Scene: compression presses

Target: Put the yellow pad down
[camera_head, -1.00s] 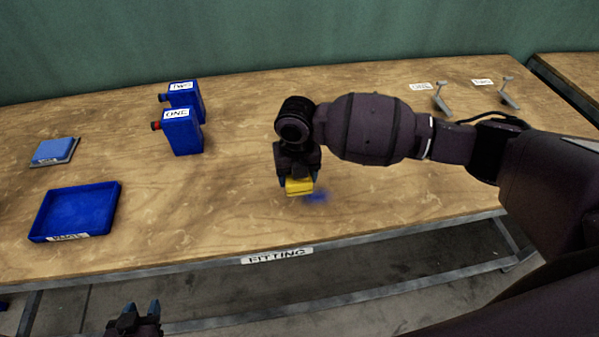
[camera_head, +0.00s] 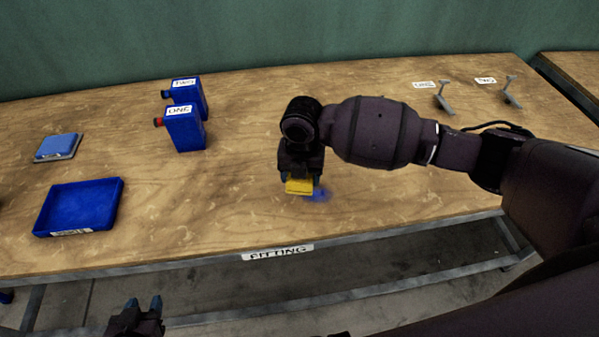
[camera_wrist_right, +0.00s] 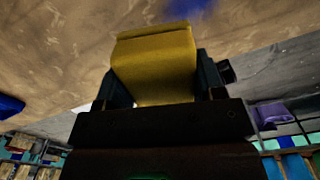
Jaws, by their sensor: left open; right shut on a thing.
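The yellow pad (camera_head: 299,186) is between the fingers of my right gripper (camera_head: 300,180), which is shut on it. In the right wrist view the yellow pad (camera_wrist_right: 155,62) sits between both fingers, with the wooden table top beyond it. The pad is over the front middle of the table (camera_head: 400,190); I cannot tell whether it touches the wood. A blue patch (camera_head: 319,195) lies on the table just right of the pad. My left gripper (camera_head: 143,304) is open and empty, low in front of the table's edge.
Two blue presses labelled ONE (camera_head: 185,130) and TWO (camera_head: 188,92) stand left of the right gripper. A blue tray (camera_head: 42,222) and a light blue pad on a plate (camera_head: 58,147) lie further left. Two small grey levers (camera_head: 443,98) stand at back right. The table around the pad is mostly clear.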

